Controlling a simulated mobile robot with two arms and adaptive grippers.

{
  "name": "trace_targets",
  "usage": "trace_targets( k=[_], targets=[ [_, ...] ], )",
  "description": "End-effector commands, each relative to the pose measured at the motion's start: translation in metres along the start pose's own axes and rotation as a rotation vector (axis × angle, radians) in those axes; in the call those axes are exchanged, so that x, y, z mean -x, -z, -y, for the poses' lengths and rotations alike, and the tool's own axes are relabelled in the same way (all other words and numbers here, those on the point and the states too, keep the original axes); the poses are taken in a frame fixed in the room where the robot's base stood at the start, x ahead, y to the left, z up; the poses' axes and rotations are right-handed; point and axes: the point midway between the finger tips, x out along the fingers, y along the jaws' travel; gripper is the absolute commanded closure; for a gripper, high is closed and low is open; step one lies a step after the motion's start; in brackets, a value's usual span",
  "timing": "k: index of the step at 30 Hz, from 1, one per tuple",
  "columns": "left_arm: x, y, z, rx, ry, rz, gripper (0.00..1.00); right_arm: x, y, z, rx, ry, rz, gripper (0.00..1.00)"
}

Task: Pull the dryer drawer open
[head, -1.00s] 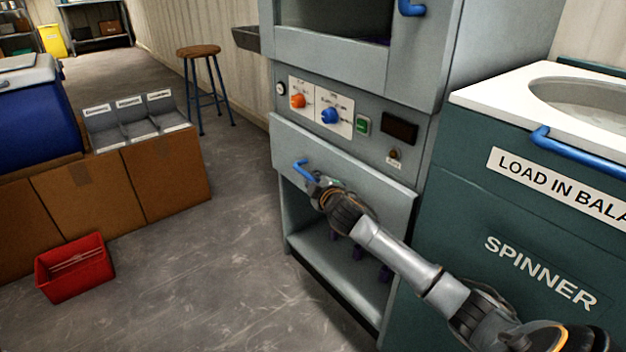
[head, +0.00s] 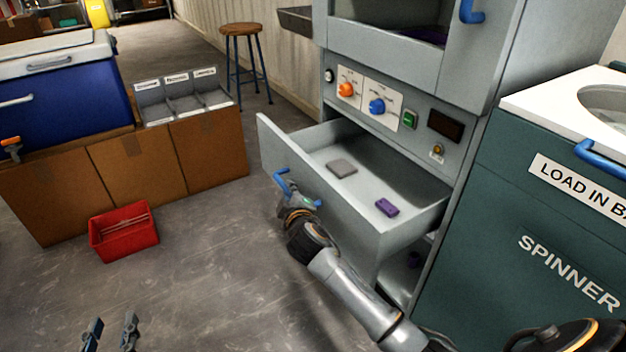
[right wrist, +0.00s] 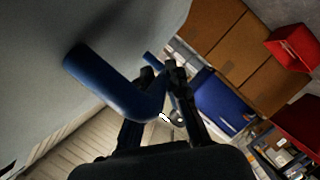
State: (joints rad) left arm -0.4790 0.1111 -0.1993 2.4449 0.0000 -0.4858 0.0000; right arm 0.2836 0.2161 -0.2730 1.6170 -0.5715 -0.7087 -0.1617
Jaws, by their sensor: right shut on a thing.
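The dryer drawer (head: 320,205) is a grey drawer that stands well open below the dryer's control panel (head: 385,105). A grey block (head: 341,168) and a purple block (head: 387,207) lie inside it. My right gripper (head: 288,190) is shut on the drawer's blue handle (head: 280,178) at the drawer front. In the right wrist view the blue handle (right wrist: 105,82) runs to the fingers of the right gripper (right wrist: 163,78), and part of the grip is hidden. My left gripper (head: 110,333) shows at the bottom edge with its fingers apart and nothing between them.
The spinner cabinet (head: 500,215) stands close on the right. A red bin (head: 124,240) sits on the floor before the cardboard boxes (head: 205,155). A stool (head: 240,31) stands behind. The floor between the red bin and the drawer is clear.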

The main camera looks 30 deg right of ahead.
Motion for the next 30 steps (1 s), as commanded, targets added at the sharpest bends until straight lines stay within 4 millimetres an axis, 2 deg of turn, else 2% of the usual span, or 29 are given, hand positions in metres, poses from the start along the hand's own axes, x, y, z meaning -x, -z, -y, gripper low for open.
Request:
trace_targets(
  k=[3,12,27,28,30],
  targets=[
    [0.001,-0.005,0.001,-0.001,0.002,0.026,0.6,0.008,0.019,0.015,-0.003,0.004,-0.001,1.0],
    [0.001,-0.006,0.001,-0.001,0.002,0.034,0.6,0.018,0.044,0.035,0.0,0.002,0.0,1.0],
    [0.001,-0.006,0.001,-0.001,0.003,0.032,0.6,0.02,0.048,0.037,0.001,0.001,0.001,1.0],
    [0.001,-0.006,0.001,0.0,0.003,0.032,0.6,0.02,0.048,0.037,0.001,0.001,0.001,0.82],
    [0.001,-0.006,0.001,0.0,0.002,0.032,0.6,0.02,0.048,0.037,0.001,0.001,0.001,0.67]
  ],
)
